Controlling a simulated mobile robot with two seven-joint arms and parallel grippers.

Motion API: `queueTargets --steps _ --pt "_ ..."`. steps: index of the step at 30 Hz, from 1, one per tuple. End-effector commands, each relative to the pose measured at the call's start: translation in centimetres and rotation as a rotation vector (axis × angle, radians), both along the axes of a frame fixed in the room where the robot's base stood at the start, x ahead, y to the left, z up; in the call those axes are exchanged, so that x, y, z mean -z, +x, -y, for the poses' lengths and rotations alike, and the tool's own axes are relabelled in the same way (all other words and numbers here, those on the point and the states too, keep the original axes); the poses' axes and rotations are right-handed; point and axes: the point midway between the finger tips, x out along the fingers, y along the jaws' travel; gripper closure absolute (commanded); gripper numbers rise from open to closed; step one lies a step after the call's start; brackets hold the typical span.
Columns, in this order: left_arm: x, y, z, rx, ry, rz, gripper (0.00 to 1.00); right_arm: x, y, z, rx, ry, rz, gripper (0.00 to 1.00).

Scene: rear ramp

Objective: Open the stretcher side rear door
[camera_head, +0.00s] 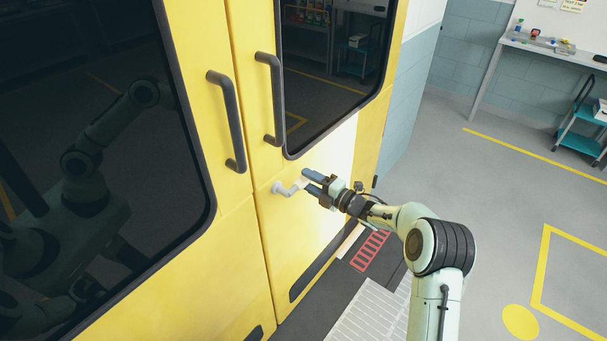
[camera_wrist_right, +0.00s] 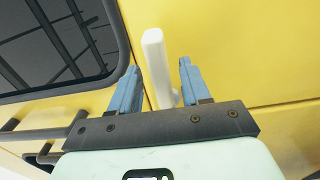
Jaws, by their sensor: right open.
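Two yellow rear doors with dark windows stand side by side and look shut. The right-hand door (camera_head: 300,226) carries a small pale latch handle (camera_head: 284,188) below its long dark grab bar (camera_head: 270,98). My right gripper (camera_head: 308,182) is at this latch handle, with its blue fingers pointing at the door. In the right wrist view the white handle (camera_wrist_right: 156,66) stands between the two open fingers (camera_wrist_right: 158,88), with gaps on both sides. My left gripper is not in view; only a dark reflection of my body shows in the left window.
The left-hand door (camera_head: 120,290) has its own dark grab bar (camera_head: 226,120). A grated step (camera_head: 372,312) and a red-striped plate (camera_head: 370,250) lie below the right door. Grey floor is free to the right. A bench (camera_head: 545,46) and teal cart (camera_head: 582,130) stand far right.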

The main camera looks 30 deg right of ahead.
Motion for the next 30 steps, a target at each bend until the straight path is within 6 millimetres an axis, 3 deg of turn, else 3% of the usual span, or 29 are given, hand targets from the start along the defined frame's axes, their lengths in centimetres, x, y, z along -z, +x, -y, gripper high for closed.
queueTargets --steps 6,16,17,21,30 --pt "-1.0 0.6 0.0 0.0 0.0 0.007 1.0 -0.1 2.2 -0.9 -0.001 0.0 0.001 0.53" --pt "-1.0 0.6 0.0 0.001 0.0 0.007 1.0 0.1 2.5 -1.1 0.0 0.001 -0.001 0.53" --pt "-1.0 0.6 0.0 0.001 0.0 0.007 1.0 0.1 2.5 -1.0 0.0 0.001 -0.001 0.56" --pt "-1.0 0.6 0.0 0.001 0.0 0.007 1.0 0.1 2.5 -1.0 0.0 0.001 -0.001 1.0" --pt "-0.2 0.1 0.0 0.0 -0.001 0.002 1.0 0.1 2.4 -1.0 0.001 -0.017 0.006 1.0"
